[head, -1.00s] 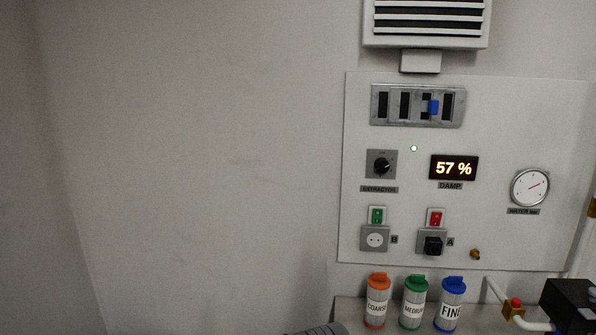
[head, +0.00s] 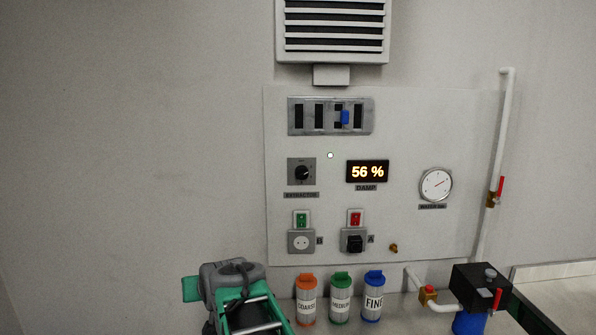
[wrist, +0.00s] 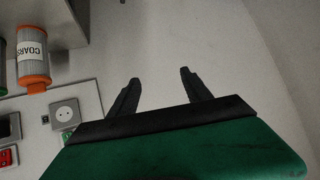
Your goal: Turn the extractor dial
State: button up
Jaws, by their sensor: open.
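The extractor dial (head: 302,172) is a black round knob on a grey square plate, on the left side of the white wall panel, above the label EXTRACTOR. A white pointer mark shows on it. In the wrist view my gripper (wrist: 158,80) is open, with two black fingers apart and nothing between them. The head view shows my green and grey arm at the lower left, below and left of the dial, well apart from it; the fingertips cannot be made out there. The dial is not in the wrist view.
The display (head: 367,171) reads 56 %. Below the dial is socket B (head: 301,241). Orange (head: 306,301), green (head: 341,299) and blue (head: 373,298) capped canisters stand below the panel. A slotted plate (head: 330,116) is above. The wall left of the panel is bare.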

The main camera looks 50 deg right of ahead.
jog(key=s+d+r+m+t+h+p, duration=0.1)
jog(key=d+r+m+h, duration=0.15)
jog(key=d+r, duration=0.5)
jog(key=s+d+r+m+t+h, duration=0.1)
jog(key=d+r+h, duration=0.25)
jog(key=d, duration=0.65)
jog(key=m+h+p, duration=0.1)
jog(key=m+h, duration=0.2)
send_near(303, 176)
jog(key=d, duration=0.1)
jog(key=shift+n+t, duration=0.25)
jog(key=shift+t, duration=0.25)
jog(key=p+x, duration=0.2)
jog(key=x, duration=0.5)
jog(key=shift+w+f+p, duration=0.1)
jog(key=shift+w+p, duration=0.15)
jog(key=shift+p, duration=0.15)
jog(key=shift+w+d+f, duration=0.15)
jog(key=shift+w+d, duration=0.25)
jog(key=shift+c, duration=0.6)
grip_shut()
